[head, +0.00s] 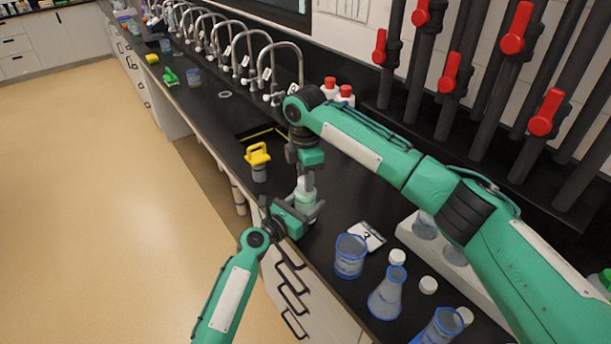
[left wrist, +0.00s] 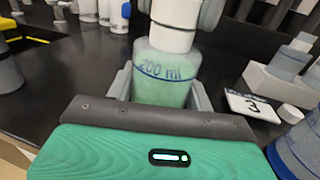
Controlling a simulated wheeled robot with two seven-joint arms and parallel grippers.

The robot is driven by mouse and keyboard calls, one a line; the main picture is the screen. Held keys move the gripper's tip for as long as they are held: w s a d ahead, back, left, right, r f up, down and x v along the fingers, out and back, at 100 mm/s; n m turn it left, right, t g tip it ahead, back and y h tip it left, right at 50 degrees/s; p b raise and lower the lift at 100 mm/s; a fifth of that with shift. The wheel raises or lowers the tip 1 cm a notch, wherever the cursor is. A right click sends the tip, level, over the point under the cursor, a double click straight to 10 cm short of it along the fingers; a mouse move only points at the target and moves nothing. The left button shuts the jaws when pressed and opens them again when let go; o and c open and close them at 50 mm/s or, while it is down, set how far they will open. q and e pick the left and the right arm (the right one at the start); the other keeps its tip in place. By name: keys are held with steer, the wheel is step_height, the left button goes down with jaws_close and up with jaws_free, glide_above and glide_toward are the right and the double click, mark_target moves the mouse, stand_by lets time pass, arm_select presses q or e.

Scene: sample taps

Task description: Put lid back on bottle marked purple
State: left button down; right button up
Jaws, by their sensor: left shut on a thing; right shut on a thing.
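A clear bottle with pale green contents (head: 305,201) stands upright at the counter's front edge. In the left wrist view the bottle (left wrist: 163,72) shows a blue "200 ml" marking; no purple mark can be made out. My left gripper (head: 300,210) is shut around its body from the front. A white lid (head: 305,183) is at the bottle's top, and a white part (left wrist: 175,25) shows there in the left wrist view. My right gripper (head: 306,174) is shut on the lid from above. Whether the lid is fully seated cannot be told.
A beaker (head: 350,258), a conical flask (head: 387,295), loose white caps (head: 397,257) and a card marked 3 (head: 366,236) are on the right. A yellow-handled item (head: 258,156) stands left of the bottle. A sink and a row of taps (head: 283,65) lie behind.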

steer(key=m, duration=1)
steer(key=shift+a+m, duration=0.1)
steer(key=shift+m, duration=0.2)
steer(key=m, duration=0.9)
steer(key=o, duration=1.1)
steer(key=shift+o, duration=0.2)
step_height(320, 180, up, 12)
